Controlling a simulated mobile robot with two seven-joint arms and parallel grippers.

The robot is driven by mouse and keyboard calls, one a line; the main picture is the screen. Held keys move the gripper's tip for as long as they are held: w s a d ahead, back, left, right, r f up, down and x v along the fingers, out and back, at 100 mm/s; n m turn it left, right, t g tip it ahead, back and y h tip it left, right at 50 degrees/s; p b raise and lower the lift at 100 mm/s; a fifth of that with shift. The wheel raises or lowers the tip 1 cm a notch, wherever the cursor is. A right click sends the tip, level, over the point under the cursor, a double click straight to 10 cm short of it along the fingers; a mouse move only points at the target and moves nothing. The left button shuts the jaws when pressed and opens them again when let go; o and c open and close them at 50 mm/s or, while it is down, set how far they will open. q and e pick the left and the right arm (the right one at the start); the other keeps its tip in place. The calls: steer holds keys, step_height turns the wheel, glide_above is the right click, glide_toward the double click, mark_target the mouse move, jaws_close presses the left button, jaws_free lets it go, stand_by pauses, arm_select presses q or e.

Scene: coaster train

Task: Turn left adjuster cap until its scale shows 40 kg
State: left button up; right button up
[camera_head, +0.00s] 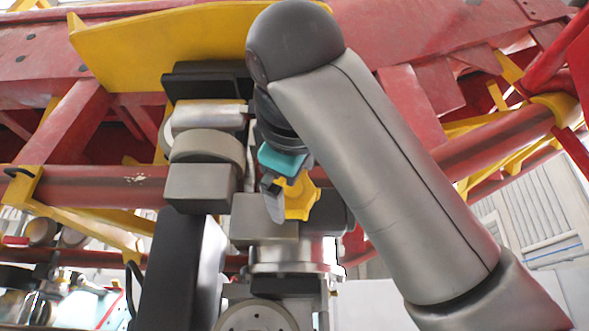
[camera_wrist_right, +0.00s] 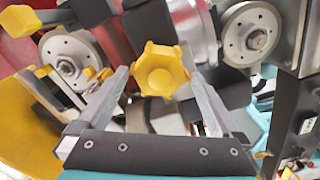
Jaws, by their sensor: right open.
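A yellow star-shaped cap (camera_head: 299,198), which I take to be an adjuster cap, sits on the grey mechanism under the red coaster frame. In the right wrist view the cap (camera_wrist_right: 161,70) lies between the tips of my two grey fingers. My right gripper (camera_head: 284,190) is open, with a finger on either side of the cap as seen from the wrist. I cannot tell whether a finger touches it. No scale or kg reading is legible in either view. My left gripper is not in view.
Red beams (camera_head: 95,182) and a yellow plate (camera_head: 160,50) hang above and behind the mechanism. A black upright block (camera_head: 178,268) stands left of it. Round metal wheels (camera_wrist_right: 252,33) flank the cap in the wrist view. Close metal parts leave little room around the gripper.

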steer(key=s+b, duration=0.6)
steer(key=s, duration=0.6)
steer(key=shift+s, duration=0.2)
